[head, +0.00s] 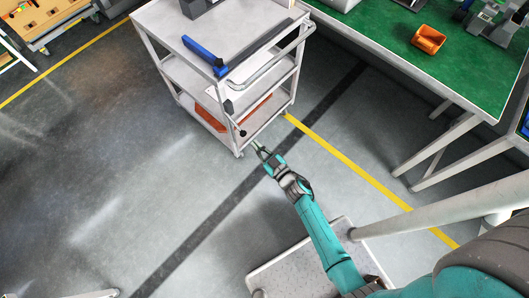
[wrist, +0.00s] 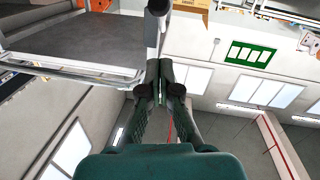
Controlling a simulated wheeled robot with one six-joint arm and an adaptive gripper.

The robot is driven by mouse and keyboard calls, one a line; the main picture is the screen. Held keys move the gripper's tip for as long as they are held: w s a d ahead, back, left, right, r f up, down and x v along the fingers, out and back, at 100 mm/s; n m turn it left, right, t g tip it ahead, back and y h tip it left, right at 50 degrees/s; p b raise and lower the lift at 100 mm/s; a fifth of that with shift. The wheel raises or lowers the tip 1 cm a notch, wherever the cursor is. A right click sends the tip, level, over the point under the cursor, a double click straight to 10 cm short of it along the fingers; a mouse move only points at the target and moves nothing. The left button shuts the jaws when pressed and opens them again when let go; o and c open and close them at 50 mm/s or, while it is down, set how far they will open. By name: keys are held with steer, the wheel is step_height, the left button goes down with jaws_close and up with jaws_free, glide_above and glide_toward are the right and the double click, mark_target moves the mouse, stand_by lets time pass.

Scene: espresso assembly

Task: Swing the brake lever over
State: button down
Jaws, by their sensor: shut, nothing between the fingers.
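The brake lever (head: 236,121) is a thin rod on the near corner of the grey cart (head: 221,68). It has a dark knob (head: 243,133) at its lower end, and it slants down to the right. My gripper (head: 259,147) is just right of and below the knob in the head view, seemingly apart from it. In the wrist view the two dark fingers (wrist: 166,66) are together with nothing between them. A black rounded part (wrist: 158,7) shows just beyond the fingertips there; I cannot tell for sure whether it is the lever's knob.
The cart carries a blue-and-black bar (head: 204,54) on top and an orange item (head: 209,119) on its bottom shelf. A green-topped bench (head: 380,35) with an orange bin (head: 428,39) stands at the right. Floor left of the cart is clear.

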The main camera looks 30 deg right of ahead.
mark_target(244, 135)
steer(key=shift+w+a+f, duration=0.1)
steer(key=shift+w+f, duration=0.4)
steer(key=shift+w, duration=0.5)
steer(key=shift+w+a+f, duration=0.15)
steer(key=shift+w+f, duration=0.35)
steer(key=shift+w, duration=0.5)
steer(key=shift+w+a+f, duration=0.1)
steer(key=shift+w+f, duration=0.4)
steer(key=shift+w, duration=0.5)
steer(key=shift+w+f, duration=0.45)
steer(key=shift+f, duration=0.3)
steer(key=shift+a, duration=0.1)
steer(key=shift+r, duration=0.1)
